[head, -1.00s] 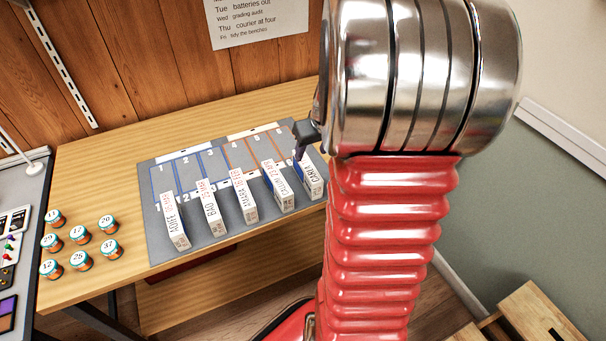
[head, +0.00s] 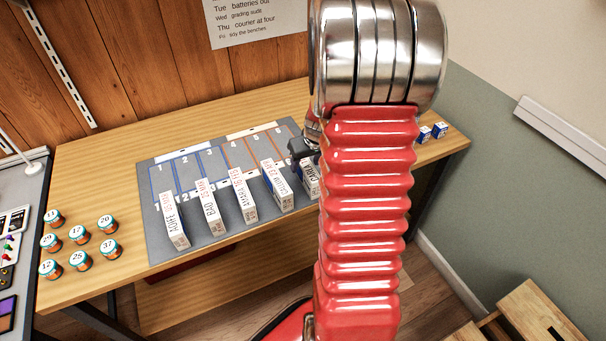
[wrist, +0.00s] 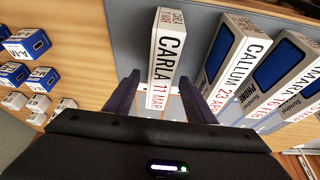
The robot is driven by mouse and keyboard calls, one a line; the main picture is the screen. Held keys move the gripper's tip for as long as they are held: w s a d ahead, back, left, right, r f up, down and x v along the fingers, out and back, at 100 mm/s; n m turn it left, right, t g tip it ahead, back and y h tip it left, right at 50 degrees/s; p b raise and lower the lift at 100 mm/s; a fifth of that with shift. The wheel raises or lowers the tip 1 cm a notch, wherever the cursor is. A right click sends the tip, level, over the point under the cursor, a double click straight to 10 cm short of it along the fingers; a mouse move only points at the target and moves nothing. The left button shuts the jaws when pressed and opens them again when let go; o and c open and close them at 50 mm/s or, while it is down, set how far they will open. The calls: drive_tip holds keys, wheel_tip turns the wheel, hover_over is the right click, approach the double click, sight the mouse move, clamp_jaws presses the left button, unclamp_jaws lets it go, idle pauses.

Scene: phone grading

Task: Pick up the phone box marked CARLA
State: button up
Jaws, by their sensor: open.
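The white phone box marked CARLA (wrist: 168,58) stands on the grey mat at the right end of a row of boxes. In the head view the CARLA box (head: 312,182) is partly hidden behind my red arm. My gripper (wrist: 162,98) is open, its two dark fingers spread to either side of the CARLA box's near end in the wrist view. I cannot tell whether they touch it. In the head view my gripper (head: 301,150) is mostly hidden by the arm.
The CALLUM box (wrist: 234,60) stands close beside it, then the AMARA box (wrist: 288,75). Blue-and-white small boxes (wrist: 25,42) lie on the bench off the mat. Several numbered jars (head: 79,235) stand at the bench's left. The grey mat (head: 160,240) has outlined numbered slots.

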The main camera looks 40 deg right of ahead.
drive_tip(key=shift+x, duration=2.6)
clamp_jaws()
